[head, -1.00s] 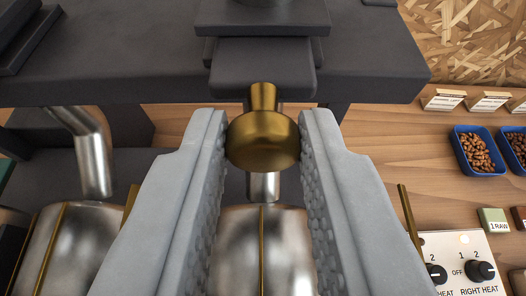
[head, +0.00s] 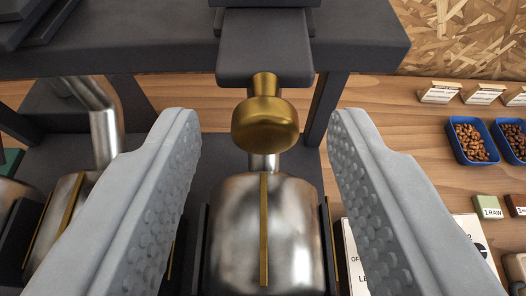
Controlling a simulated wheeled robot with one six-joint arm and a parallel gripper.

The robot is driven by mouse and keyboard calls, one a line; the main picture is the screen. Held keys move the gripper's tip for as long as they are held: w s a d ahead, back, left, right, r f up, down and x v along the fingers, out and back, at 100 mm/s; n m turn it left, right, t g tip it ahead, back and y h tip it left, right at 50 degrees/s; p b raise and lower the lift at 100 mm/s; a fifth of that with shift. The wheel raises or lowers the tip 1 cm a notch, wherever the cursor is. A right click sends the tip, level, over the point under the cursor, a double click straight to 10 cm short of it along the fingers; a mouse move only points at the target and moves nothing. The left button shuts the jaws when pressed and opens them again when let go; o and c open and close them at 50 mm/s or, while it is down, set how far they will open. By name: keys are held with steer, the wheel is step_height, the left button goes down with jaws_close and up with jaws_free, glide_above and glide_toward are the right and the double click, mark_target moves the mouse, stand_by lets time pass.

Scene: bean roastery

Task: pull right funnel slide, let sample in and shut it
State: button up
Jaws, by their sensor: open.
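The brass knob (head: 265,123) of the right funnel slide sticks out toward me from the dark slide plate (head: 265,50). My gripper (head: 265,125) is open wide, with one grey finger on each side of the knob and a clear gap to both. The fingers touch nothing that I can see. Below the knob a metal spout (head: 263,162) shows in part, above the right steel drum (head: 265,235) with its brass strip. How far the slide is pulled out I cannot tell.
A second spout (head: 106,125) and the left drum (head: 62,225) stand at left. The dark frame (head: 365,45) runs across the top, with a post right of the slide.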

steer(key=v, duration=1.6)
steer(key=shift+s, duration=0.2)
steer(key=shift+r, duration=0.1)
stand_by(0.6)
jaws_close()
steer(key=w+f+m+g, duration=0.1)
steer(key=w+f+m, duration=0.1)
steer(key=m, duration=0.4)
steer(key=w+f+m+g, duration=0.1)
steer(key=w+f+m, duration=0.1)
steer(key=w+m, duration=0.2)
steer(key=w+f+m+g, duration=0.2)
steer(key=w+m, duration=0.1)
steer(key=m, duration=0.5)
steer(key=shift+w+a+m+h, duration=0.2)
steer(key=shift+w+m+h, duration=0.1)
steer(key=shift+w, duration=0.05)
steer(key=shift+w+d, duration=0.1)
steer(key=shift+w, duration=2.1)
